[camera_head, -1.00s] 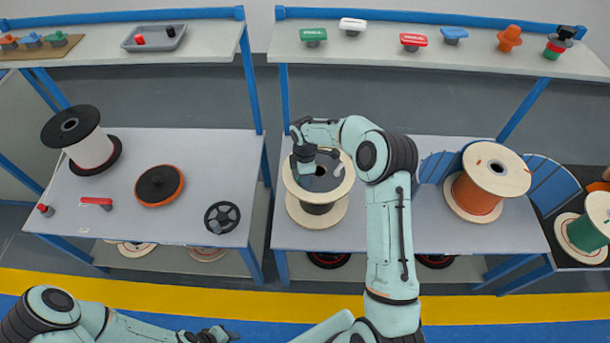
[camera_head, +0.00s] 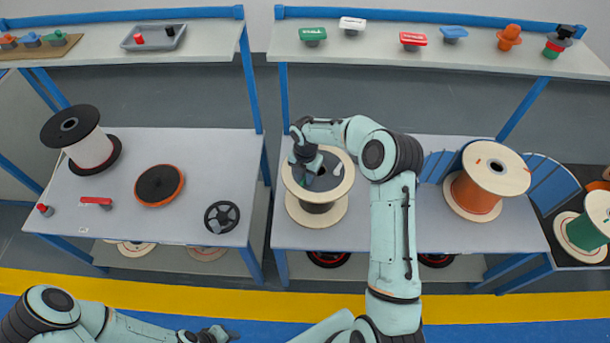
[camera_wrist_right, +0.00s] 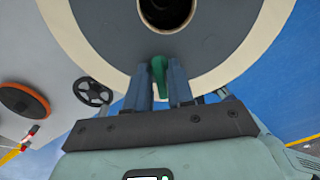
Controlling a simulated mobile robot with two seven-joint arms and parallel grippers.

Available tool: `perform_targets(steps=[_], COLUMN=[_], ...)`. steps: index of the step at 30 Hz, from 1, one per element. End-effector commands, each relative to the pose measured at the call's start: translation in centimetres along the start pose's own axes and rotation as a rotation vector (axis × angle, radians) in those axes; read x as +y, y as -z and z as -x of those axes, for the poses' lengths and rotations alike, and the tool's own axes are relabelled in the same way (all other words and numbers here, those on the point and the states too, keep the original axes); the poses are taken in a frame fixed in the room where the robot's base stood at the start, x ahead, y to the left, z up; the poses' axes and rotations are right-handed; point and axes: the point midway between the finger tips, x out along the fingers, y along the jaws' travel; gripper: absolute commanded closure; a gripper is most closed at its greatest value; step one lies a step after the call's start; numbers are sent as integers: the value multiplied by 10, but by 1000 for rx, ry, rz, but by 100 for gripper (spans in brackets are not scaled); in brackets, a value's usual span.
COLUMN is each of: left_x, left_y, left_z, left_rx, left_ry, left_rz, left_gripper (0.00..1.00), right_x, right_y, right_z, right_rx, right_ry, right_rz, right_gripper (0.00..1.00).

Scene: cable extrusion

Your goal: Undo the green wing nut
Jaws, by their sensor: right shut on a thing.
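The green wing nut (camera_wrist_right: 158,68) shows in the right wrist view between the two fingers of my right gripper (camera_wrist_right: 160,80), which is shut on it. Behind it is a reel's grey disc with a pale rim (camera_wrist_right: 98,52) and a dark centre hole (camera_wrist_right: 166,10). Whether the nut touches the disc I cannot tell. In the head view my right gripper (camera_head: 310,178) is over the top of this reel (camera_head: 345,186), and the nut is largely hidden. My left gripper (camera_head: 226,334) is low at the bottom edge, away from the tables; its fingers are unclear.
An orange reel (camera_head: 477,198) stands right of my right arm, with blue panels (camera_head: 550,185) behind. The left table holds a black-and-white reel (camera_head: 90,148), an orange-rimmed disc (camera_head: 159,186) and a black handwheel (camera_head: 222,216). Shelves with small coloured parts run along the back.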

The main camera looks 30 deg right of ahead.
Motion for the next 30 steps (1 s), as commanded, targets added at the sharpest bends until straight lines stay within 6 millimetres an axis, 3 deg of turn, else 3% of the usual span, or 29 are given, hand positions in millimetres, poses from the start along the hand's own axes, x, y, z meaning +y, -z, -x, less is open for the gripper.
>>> perform_targets(steps=[18,30], left_x=[0,0], left_y=[0,0], left_z=[0,0], left_rx=[0,0], left_ry=[0,0], left_rz=[0,0], left_gripper=[57,57], right_x=[-2,-2], right_y=[-1,-1], right_z=[0,0], right_rx=[0,0], right_ry=[-1,0], right_rz=[578,851], right_gripper=[100,100])
